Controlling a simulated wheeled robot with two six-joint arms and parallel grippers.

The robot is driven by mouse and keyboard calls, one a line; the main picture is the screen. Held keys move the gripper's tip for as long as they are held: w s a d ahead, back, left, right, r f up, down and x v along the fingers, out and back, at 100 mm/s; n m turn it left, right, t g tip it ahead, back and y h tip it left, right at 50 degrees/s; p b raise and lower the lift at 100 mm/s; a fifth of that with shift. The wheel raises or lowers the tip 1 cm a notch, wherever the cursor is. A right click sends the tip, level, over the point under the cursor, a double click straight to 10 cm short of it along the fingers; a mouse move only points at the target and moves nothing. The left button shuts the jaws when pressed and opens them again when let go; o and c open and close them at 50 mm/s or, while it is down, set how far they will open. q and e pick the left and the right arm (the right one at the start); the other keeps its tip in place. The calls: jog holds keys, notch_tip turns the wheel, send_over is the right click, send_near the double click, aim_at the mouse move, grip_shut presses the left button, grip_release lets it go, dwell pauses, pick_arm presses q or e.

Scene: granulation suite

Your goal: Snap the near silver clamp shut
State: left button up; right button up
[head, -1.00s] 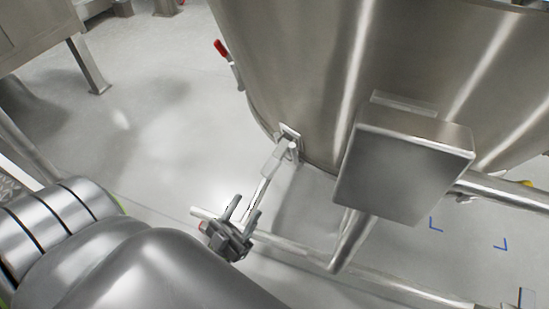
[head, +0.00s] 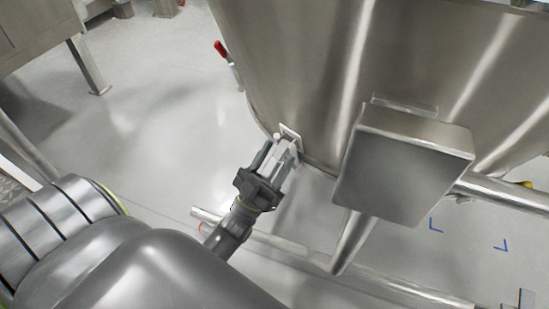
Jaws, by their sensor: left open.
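The near silver clamp (head: 289,141) sits on the lower edge of the large steel vessel (head: 300,70), at the middle of the head view. Its bracket plate shows against the vessel wall. My left gripper (head: 276,153) is open at the clamp, with its fingers reaching up to it and one on each side of its silver lever, as far as I can see. The fingers hide most of the lever, so its angle and any contact are hard to tell. My right gripper is not in view.
A grey steel box (head: 402,165) stands out from the vessel to the right of the clamp. Steel frame tubes (head: 330,262) run below. A red-tipped clamp (head: 222,50) is on the vessel's left side.

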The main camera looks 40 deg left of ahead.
pick_arm(q)
grip_shut()
dwell(0.6)
